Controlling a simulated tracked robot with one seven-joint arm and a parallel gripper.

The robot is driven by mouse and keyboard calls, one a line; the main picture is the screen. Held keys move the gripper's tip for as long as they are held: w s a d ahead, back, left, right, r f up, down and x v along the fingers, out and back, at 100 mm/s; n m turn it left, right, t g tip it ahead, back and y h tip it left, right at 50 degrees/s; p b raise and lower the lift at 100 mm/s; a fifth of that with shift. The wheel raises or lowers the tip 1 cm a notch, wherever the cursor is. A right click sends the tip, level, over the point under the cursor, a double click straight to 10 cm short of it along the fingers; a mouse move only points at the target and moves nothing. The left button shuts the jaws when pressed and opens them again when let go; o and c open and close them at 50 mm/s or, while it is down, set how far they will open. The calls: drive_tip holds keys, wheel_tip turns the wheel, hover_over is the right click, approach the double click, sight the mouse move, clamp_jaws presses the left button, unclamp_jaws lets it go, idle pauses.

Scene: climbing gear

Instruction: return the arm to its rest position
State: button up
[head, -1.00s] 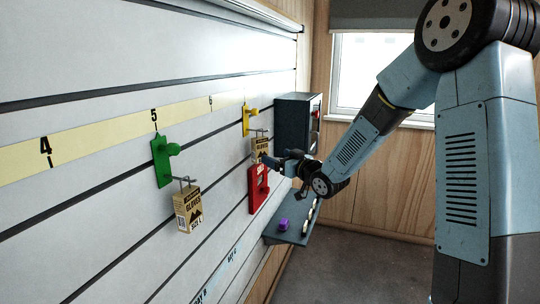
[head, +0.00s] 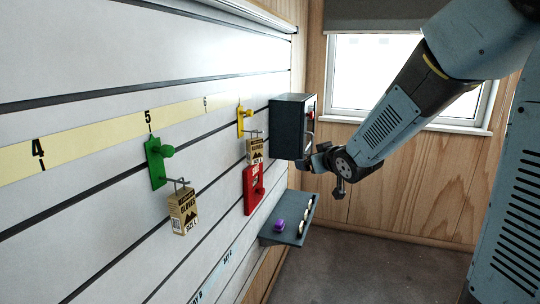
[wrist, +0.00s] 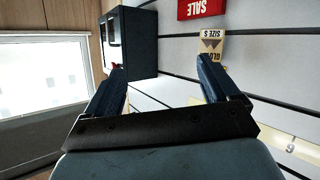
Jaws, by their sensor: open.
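My gripper (head: 312,161) is at the end of my raised arm, in front of the dark box on the wall and apart from the slatted panel. In the wrist view its two blue fingers (wrist: 162,82) stand wide apart with nothing between them. A gloves box (head: 255,151) hangs on the hook of the yellow holder (head: 241,119); it also shows beyond the fingers in the wrist view (wrist: 211,46). Another gloves box (head: 183,211) hangs from the green holder (head: 157,165). A red sale sign (head: 253,190) is on the panel below the yellow holder.
A dark box (head: 288,127) is mounted at the panel's far end, close to my gripper. A dark shelf (head: 283,237) below holds a purple item (head: 279,225) and several small pale items. A window (head: 360,72) is behind. The floor (head: 355,270) at the right is clear.

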drive_tip(key=s+d+r+m+g+h, duration=0.2)
drive_tip(key=s+d, duration=0.2)
drive_tip(key=s, duration=0.3)
drive_tip(key=s+d+r+m+g+h, duration=0.1)
drive_tip(key=s+d+r+m+h, duration=0.15)
drive_tip(key=s+d, duration=0.35)
drive_tip(key=s+f+m+g, duration=0.1)
drive_tip(key=s+g, duration=0.3)
drive_tip(key=s, duration=1.4)
drive_tip(key=shift+s+d+g, duration=0.15)
drive_tip(key=shift+g, duration=0.15)
drive_tip(key=shift+f, duration=0.1)
